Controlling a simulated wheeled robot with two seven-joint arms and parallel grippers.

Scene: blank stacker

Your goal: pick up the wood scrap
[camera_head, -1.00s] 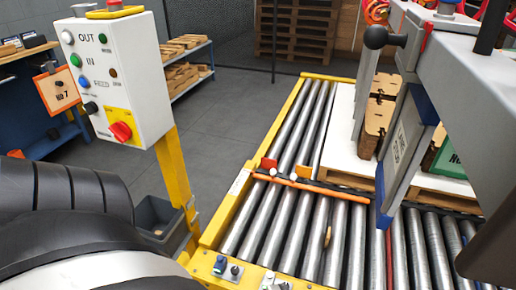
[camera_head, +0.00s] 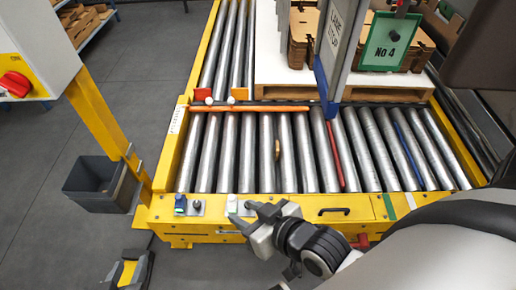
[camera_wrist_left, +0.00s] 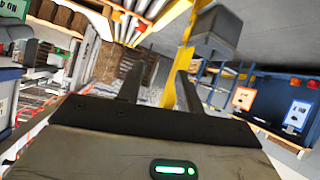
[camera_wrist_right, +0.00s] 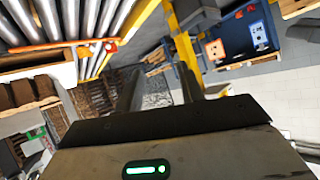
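The wood scrap (camera_head: 277,150) is a small, narrow tan piece lying on the grey rollers near the middle of the conveyor in the head view. My right gripper (camera_head: 245,215) is over the conveyor's yellow front edge, nearer to me than the scrap and apart from it. In the right wrist view its two dark fingers (camera_wrist_right: 160,88) stand apart with nothing between them. My left gripper cannot be made out in the head view. In the left wrist view its fingers (camera_wrist_left: 158,86) are apart and empty. I cannot make out the scrap in either wrist view.
A pallet (camera_head: 273,92) with brown stacks stands at the back, behind a hanging grey sign plate (camera_head: 336,45). An orange bar (camera_head: 275,109) crosses the rollers. A yellow post (camera_head: 98,120) and dark bin (camera_head: 92,187) stand left. The rollers around the scrap are clear.

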